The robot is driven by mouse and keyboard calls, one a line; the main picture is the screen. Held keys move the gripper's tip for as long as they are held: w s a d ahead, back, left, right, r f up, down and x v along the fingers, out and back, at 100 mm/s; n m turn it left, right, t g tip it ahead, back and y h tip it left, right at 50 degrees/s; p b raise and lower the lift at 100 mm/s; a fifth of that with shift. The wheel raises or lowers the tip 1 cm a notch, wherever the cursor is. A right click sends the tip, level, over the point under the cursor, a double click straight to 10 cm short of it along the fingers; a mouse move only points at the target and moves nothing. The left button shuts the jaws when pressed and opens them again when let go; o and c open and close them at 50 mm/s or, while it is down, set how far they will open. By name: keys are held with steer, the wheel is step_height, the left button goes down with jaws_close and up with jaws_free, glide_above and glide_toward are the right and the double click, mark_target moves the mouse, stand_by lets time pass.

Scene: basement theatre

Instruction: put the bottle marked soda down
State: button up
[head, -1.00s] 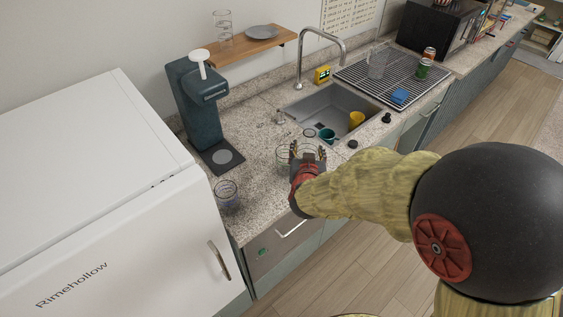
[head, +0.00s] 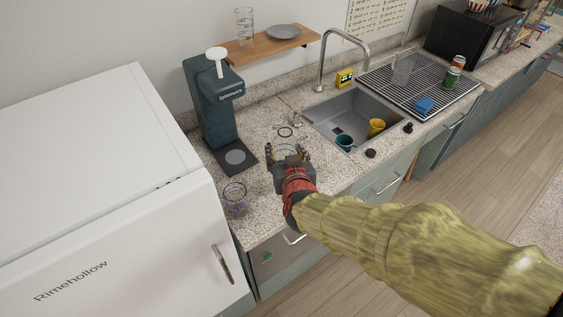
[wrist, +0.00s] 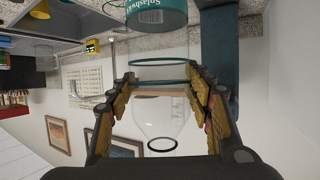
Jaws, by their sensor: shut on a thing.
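A clear bottle stands out in the wrist view (wrist: 160,118), with a dark ring at its mouth and teal bands. A teal part with white lettering starting "Splashw" and a barcode is at the top of that view, in line with the bottle. My gripper (head: 287,155) is shut on the bottle, with fingers on both sides of it. In the head view the bottle is faint and upright, over the counter (head: 330,178) between soda machine and sink. I cannot tell whether its base touches the counter. No word "soda" is readable.
A dark teal soda machine (head: 210,110) stands behind left. A clear marked glass (head: 235,196) stands left of my gripper. The sink (head: 352,108) holds a teal cup (head: 345,142) and a yellow cup (head: 376,127). The white fridge (head: 110,190) borders the counter's left end.

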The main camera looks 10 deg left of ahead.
steer(key=w+a+f+b, duration=0.3)
steer(key=w+f, duration=0.4)
steer(key=f, duration=0.3)
steer(key=shift+w+a+f, duration=0.15)
steer(key=shift+a+f, duration=0.05)
steer(key=shift+a, duration=0.3)
steer(key=shift+f, duration=0.1)
steer(key=shift+f+b, duration=0.15)
steer(key=shift+b, duration=0.25)
steer(key=o, duration=1.1)
steer(key=shift+c, duration=0.2)
steer(key=shift+r, duration=0.2)
